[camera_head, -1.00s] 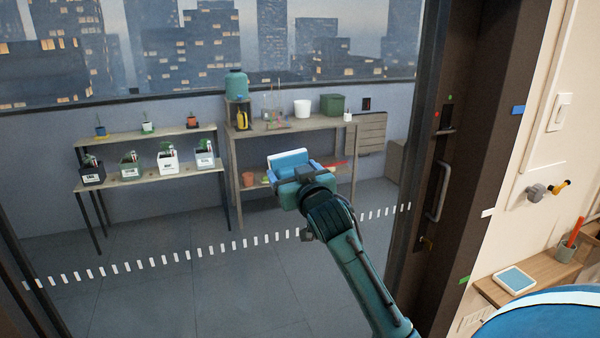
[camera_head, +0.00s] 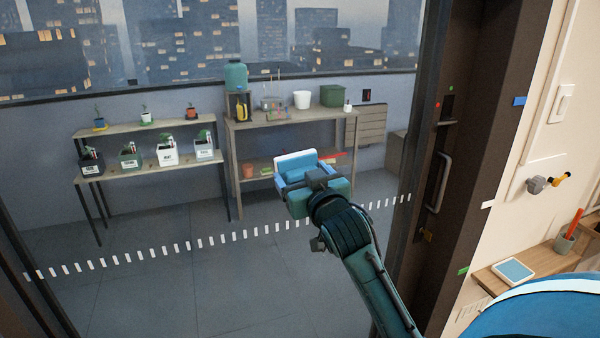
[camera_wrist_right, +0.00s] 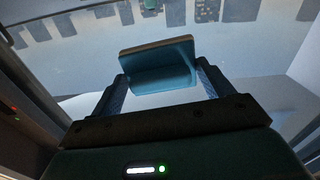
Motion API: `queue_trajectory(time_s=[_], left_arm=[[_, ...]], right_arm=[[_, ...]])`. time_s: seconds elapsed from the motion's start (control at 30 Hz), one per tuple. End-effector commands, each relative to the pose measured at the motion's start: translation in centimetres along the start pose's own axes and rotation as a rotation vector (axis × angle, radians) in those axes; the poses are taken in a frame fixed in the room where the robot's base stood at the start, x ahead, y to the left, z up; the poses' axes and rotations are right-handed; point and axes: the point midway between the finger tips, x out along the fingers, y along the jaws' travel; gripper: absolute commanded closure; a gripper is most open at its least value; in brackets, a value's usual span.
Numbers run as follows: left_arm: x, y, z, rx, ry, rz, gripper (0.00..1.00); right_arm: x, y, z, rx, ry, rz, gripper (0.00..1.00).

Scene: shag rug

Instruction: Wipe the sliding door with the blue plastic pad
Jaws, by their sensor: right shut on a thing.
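The sliding door's glass pane (camera_head: 130,290) fills the left and middle of the head view, with a row of white dashes across it and a dark frame at its right. My right gripper (camera_head: 299,173) is shut on the blue plastic pad (camera_head: 296,162), which has a white face layer. The pad also shows between the fingers in the right wrist view (camera_wrist_right: 160,68), with a thin tan edge at its top. The pad is in front of the glass; I cannot tell whether it touches it. My left gripper is not in view.
Behind the glass stand a workbench (camera_head: 290,122) and a plant shelf (camera_head: 145,130). A door handle (camera_head: 440,183) sticks out at the right.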

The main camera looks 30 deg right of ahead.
Motion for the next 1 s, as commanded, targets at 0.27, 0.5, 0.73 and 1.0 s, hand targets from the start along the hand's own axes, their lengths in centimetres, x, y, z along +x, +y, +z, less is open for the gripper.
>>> queue_trajectory(time_s=[0.27,0.5,0.73,1.0], left_arm=[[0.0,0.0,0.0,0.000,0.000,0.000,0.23],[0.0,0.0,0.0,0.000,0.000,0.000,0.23],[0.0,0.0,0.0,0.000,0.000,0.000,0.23],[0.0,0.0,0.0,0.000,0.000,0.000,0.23]], right_arm=[[-0.2,0.0,0.0,0.000,0.000,0.000,0.39],[-2.2,0.0,0.1,0.000,-0.001,0.000,0.39],[-3.0,0.1,0.0,-0.001,0.000,0.001,0.39],[-3.0,0.1,0.0,0.000,0.000,0.001,0.39]])
